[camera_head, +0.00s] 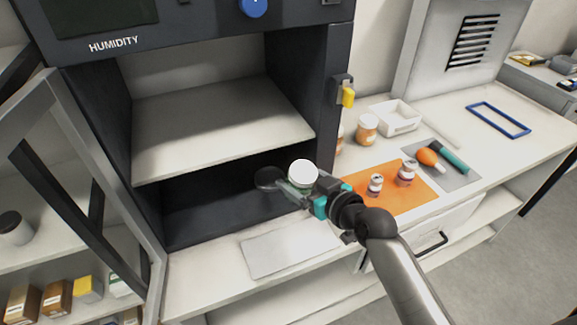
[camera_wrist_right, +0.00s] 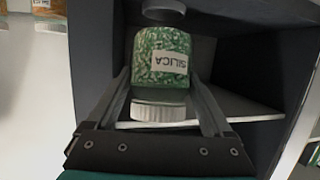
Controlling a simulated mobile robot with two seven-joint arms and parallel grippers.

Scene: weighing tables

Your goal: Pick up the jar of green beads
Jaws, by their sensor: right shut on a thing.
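The jar of green beads (camera_wrist_right: 161,56) has a white lid and a label reading SILICA. In the head view its white lid (camera_head: 303,173) shows at the mouth of the dark cabinet's lower compartment, with a little green below it. My right gripper (camera_head: 291,186) is shut on the jar, with one finger on each side of it in the wrist view (camera_wrist_right: 163,104). I cannot tell whether the jar's base touches the compartment floor. A dark round thing (camera_wrist_right: 164,10) shows beyond the jar in the wrist view. My left gripper is not in view.
The cabinet (camera_head: 328,110) has a shelf (camera_head: 215,120) above the jar and an open door (camera_head: 85,170) at left. An orange mat (camera_head: 400,199) with two small jars lies at right, near a white tray (camera_head: 396,117). A pale plate (camera_head: 290,249) lies in front.

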